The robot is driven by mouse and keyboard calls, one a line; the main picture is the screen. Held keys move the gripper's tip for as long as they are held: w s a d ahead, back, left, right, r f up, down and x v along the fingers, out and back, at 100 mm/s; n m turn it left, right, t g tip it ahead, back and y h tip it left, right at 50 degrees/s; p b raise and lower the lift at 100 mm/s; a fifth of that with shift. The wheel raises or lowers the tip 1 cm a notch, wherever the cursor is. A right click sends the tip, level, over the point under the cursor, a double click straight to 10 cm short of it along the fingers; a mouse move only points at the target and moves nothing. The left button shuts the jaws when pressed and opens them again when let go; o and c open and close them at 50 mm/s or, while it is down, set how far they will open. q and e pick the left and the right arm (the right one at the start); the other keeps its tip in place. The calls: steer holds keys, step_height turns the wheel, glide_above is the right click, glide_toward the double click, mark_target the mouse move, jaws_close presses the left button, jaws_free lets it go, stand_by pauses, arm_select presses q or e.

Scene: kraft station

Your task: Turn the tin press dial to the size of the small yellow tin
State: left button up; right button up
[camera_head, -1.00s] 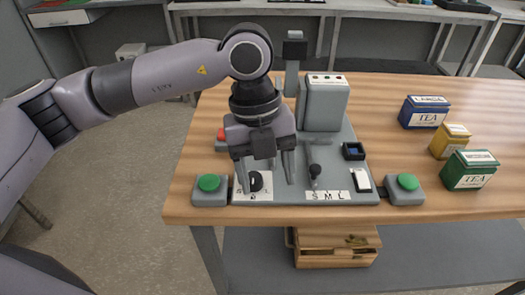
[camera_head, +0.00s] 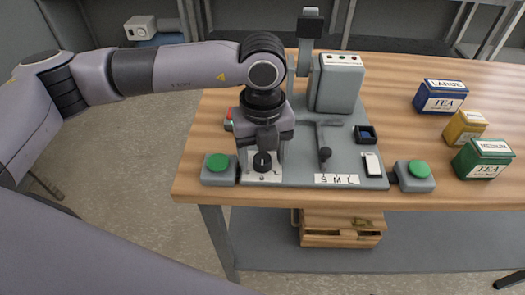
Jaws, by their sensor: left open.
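The tin press (camera_head: 338,88) is a grey machine on a grey base on the wooden table. Its black dial (camera_head: 262,163) sits on a white plate at the front left of the base. My left gripper (camera_head: 263,160) is open and points down right at the dial, partly covering its plate. I cannot tell whether the fingers touch the dial. The small yellow tin (camera_head: 465,128) stands on the right of the table, between a blue tin marked LARGE (camera_head: 441,97) and a green tin marked MEDIUM (camera_head: 484,160). My right gripper is not in view.
Green buttons flank the base at left (camera_head: 217,163) and right (camera_head: 418,170). A wooden crate (camera_head: 341,228) sits below the table.

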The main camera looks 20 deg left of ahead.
arm_select(q)
steer(key=c, duration=1.1)
steer(key=shift+o, duration=0.2)
